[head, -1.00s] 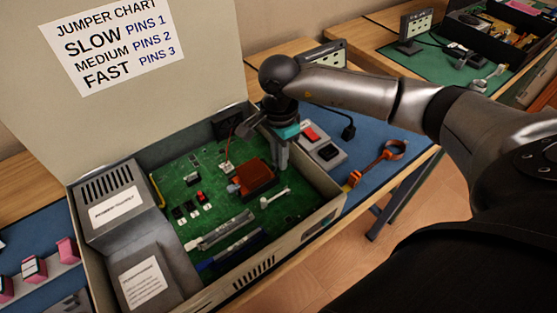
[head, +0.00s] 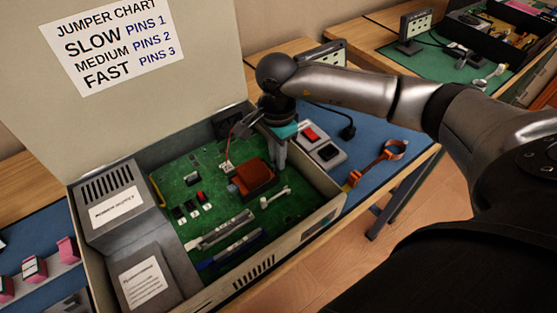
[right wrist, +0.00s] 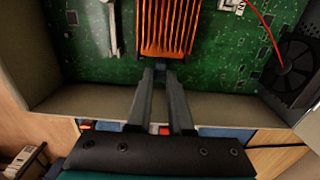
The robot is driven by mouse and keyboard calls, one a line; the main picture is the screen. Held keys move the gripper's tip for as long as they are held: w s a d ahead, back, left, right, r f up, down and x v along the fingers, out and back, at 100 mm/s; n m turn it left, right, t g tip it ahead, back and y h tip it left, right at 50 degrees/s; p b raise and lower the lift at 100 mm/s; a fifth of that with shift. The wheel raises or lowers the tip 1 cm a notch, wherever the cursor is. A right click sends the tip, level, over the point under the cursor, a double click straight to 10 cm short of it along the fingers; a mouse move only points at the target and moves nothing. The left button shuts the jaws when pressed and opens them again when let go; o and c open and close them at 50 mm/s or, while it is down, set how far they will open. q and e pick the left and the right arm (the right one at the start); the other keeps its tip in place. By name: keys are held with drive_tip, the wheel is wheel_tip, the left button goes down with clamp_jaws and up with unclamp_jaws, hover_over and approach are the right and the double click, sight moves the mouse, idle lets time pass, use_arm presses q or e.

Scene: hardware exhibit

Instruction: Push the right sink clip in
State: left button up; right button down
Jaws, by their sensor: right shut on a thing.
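The orange-brown finned heat sink (head: 257,179) sits on the green circuit board inside the open case. It also shows at the top of the right wrist view (right wrist: 166,25). My right gripper (head: 279,166) points down at the sink's right side. In the right wrist view its fingertips (right wrist: 161,67) are nearly together at the sink's near edge. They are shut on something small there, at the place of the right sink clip. The clip itself is hidden by the fingers, so how far in it sits cannot be told. My left gripper is not in view.
A white bone-shaped part (head: 276,197) lies on the board near the sink. A black fan (right wrist: 297,66) and a red wire (right wrist: 266,32) are close by. The case wall (head: 318,215) borders the board. A grey switch box (head: 321,147) stands outside on the blue mat.

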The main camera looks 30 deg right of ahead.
drive_tip(key=shift+a+r, duration=0.45)
drive_tip(key=shift+a, duration=0.15)
idle(0.8)
drive_tip(key=c, duration=1.1)
unclamp_jaws()
drive_tip(key=shift+d, duration=0.1)
wheel_tip(320, 180, up, 7)
drive_tip(key=p, duration=0.4)
drive_tip(key=shift+d+p, duration=0.2)
drive_tip(key=shift+p, duration=0.15)
